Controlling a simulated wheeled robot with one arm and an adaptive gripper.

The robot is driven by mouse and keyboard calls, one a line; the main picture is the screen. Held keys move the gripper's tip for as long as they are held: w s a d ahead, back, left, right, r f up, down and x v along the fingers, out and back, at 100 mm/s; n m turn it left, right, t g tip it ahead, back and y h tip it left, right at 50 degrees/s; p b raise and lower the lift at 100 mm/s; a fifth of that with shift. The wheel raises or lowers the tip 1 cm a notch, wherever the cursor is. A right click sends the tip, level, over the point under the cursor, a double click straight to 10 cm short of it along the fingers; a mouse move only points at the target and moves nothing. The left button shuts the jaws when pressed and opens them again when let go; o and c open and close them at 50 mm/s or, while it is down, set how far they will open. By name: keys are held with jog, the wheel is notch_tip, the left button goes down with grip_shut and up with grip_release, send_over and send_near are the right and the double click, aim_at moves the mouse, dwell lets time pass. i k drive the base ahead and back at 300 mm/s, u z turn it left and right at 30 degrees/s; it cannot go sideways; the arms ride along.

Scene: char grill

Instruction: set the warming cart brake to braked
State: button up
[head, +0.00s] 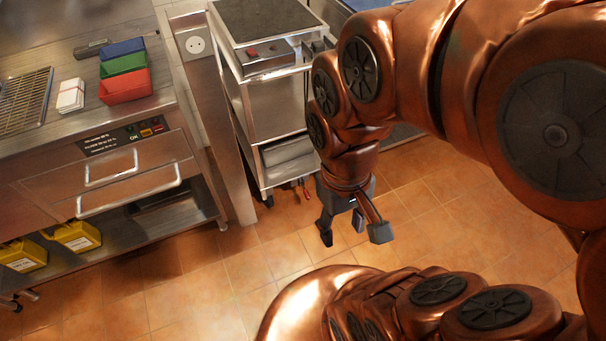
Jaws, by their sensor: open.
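The warming cart (276,133) is a tall metal cart with a dark top and a small control panel, standing at the upper middle of the head view. At its foot, near a front caster, are small red and orange-red pedal-like parts (305,188), which look like the brake. They are too small to tell which setting they are in. My gripper (352,234) points down over the floor, in front and to the right of these parts. Its fingers are spread, it is empty and it appears apart from the cart. My arm hides the cart's right side.
A steel counter (95,158) with drawer handles stands at the left. It bears red, green and blue bins (125,86), white slips (71,95) and a grill rack (24,100). Yellow boxes (76,236) sit on its lower shelf. The tiled floor (220,275) in front is clear.

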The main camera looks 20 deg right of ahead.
aim_at(306, 194)
jog(key=z, duration=0.05)
jog(key=k, duration=0.5)
jog(key=z, duration=1.65)
jog(key=i, duration=1.1)
jog(key=u, duration=2.4)
jog(key=i, duration=0.1)
jog(key=u, duration=0.05)
